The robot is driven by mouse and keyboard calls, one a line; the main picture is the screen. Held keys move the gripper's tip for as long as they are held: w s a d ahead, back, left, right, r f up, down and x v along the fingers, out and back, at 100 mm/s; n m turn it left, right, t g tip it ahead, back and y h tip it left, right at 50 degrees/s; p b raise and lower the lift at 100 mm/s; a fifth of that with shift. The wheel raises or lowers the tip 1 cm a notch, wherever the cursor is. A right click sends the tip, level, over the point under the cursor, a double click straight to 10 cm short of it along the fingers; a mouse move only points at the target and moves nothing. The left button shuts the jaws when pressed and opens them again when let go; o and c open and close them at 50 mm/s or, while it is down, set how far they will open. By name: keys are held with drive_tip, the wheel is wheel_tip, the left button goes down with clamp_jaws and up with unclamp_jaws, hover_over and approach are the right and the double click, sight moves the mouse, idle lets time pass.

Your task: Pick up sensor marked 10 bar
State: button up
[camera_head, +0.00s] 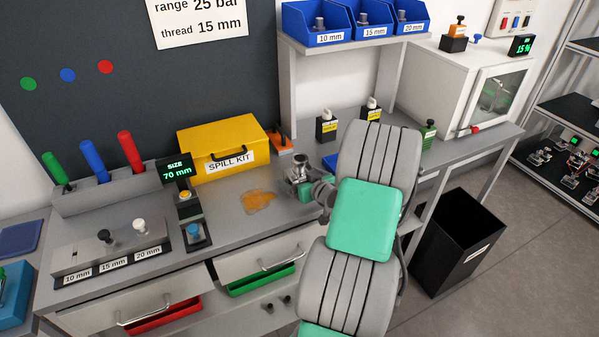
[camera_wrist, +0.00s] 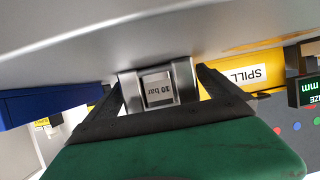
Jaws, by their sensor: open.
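In the wrist view, which is upside down, the two dark fingers of my gripper (camera_wrist: 159,80) are apart. Between them is a silvery block-shaped sensor (camera_wrist: 184,82) with a pale label that appears to read 10 bar. The fingers stand on either side of it; whether they touch it I cannot tell. It appears to be at the grey bench top (camera_wrist: 150,35). In the head view my arm's links hide most of my gripper, and small metal parts show just left of them beside an orange-brown spill (camera_head: 258,201).
A yellow spill kit (camera_head: 221,141) stands behind left, a blue bin (camera_wrist: 50,105) to the other side. Two black blocks (camera_head: 326,131) with yellow labels stand farther back. A shelf with blue bins (camera_head: 316,24) overhangs the bench. A white chamber (camera_head: 440,80) is at right.

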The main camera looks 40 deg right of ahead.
drive_tip(key=shift+w+f, duration=0.1)
drive_tip(key=shift+w, duration=0.1)
drive_tip(key=shift+s, duration=0.1)
drive_tip(key=shift+c, duration=0.2)
drive_tip(key=c, duration=1.8)
drive_tip(key=shift+d+r, duration=0.1)
drive_tip(key=shift+r, duration=0.1)
drive_tip(key=shift+c, duration=0.6)
drive_tip(key=shift+r, duration=0.15)
